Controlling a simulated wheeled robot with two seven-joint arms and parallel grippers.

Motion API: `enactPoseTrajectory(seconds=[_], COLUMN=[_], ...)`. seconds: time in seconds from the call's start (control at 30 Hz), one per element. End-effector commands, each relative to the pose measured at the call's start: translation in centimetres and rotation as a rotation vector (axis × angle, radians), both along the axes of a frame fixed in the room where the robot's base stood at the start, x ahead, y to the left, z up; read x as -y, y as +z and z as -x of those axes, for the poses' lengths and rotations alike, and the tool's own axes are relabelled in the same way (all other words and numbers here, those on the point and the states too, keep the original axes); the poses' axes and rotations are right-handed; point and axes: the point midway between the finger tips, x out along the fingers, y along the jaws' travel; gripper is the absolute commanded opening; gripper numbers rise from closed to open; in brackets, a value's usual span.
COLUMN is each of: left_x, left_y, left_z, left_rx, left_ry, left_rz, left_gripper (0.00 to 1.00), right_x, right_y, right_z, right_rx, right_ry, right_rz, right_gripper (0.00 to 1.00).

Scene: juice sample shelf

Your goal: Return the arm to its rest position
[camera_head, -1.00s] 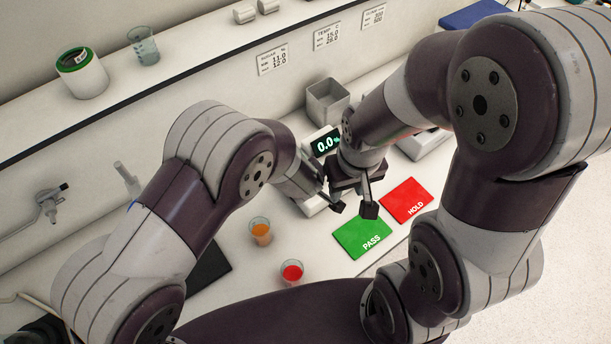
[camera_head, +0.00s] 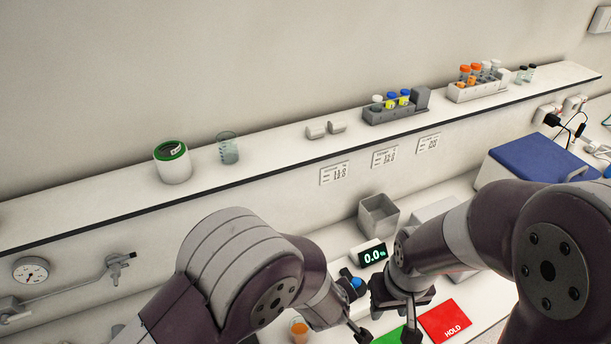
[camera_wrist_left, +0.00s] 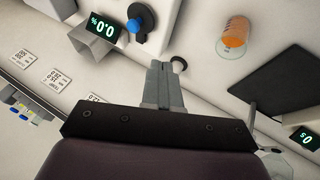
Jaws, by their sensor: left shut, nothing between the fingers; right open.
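My left gripper (camera_head: 352,325) is low in the head view, its arm coming in from the left. In the left wrist view its fingers (camera_wrist_left: 163,85) are together with nothing between them. My right gripper (camera_head: 394,316) is open and empty, close beside the left one and in front of the device with the 0.0 display (camera_head: 372,255). In the wrist view a cup of orange juice (camera_wrist_left: 234,40) stands apart from the left fingers; the head view shows it at the bottom edge (camera_head: 299,331).
The red HOLD mat (camera_head: 446,320) and part of the green mat (camera_head: 388,337) lie by the right gripper. The shelf (camera_head: 270,165) above holds a green-rimmed jar (camera_head: 172,162), a beaker (camera_head: 228,148) and vial racks (camera_head: 395,112).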

Motion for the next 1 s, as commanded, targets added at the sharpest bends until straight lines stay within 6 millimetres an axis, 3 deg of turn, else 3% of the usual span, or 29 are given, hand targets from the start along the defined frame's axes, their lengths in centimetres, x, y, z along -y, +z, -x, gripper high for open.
enactPoseTrajectory(seconds=[0.07, 0.13, 0.2, 0.27, 0.4, 0.5, 0.6, 0.73, 1.0], left_x=[0.2, 0.0, -1.0, -4.6, -15.2, -22.1, -26.3, -28.2, -28.3], left_y=[-0.3, -1.3, -1.7, -2.1, -1.7, -1.8, -1.5, -1.1, -0.9], left_z=[0.5, 2.5, 5.7, 7.2, 8.7, 9.8, 9.4, 8.7, 8.7], left_rx=[-0.02, -0.084, -0.181, -0.265, -0.39, -0.431, -0.403, -0.384, -0.385], left_ry=[-0.034, -0.148, -0.358, -0.515, -0.676, -0.65, -0.532, -0.438, -0.431], left_rz=[-0.01, -0.054, -0.125, -0.189, -0.308, -0.364, -0.369, -0.354, -0.351], left_gripper=[0.0, 0.0, 0.0, 0.0, 0.0, 0.0, 0.0, 0.0, 0.0], right_x=[0.0, 0.0, 0.0, 0.0, 0.0, 0.0, 0.0, 0.0, 0.0], right_y=[0.0, 0.0, -0.5, -2.5, -6.6, -9.4, -10.9, -11.3, -11.0], right_z=[0.0, 0.0, 0.0, 0.0, 0.0, 0.0, 0.0, 0.0, 0.0], right_rx=[0.0, 0.0, 0.0, 0.001, -0.001, 0.0, 0.0, 0.0, 0.001], right_ry=[0.0, 0.0, 0.0, 0.0, 0.0, 0.0, 0.0, 0.0, 0.0], right_rz=[0.0, 0.0, 0.0, 0.0, 0.0, 0.0, 0.0, 0.0, 0.0], right_gripper=[0.43, 0.43, 0.43, 0.43, 0.43, 0.43, 0.43, 0.43, 0.43])
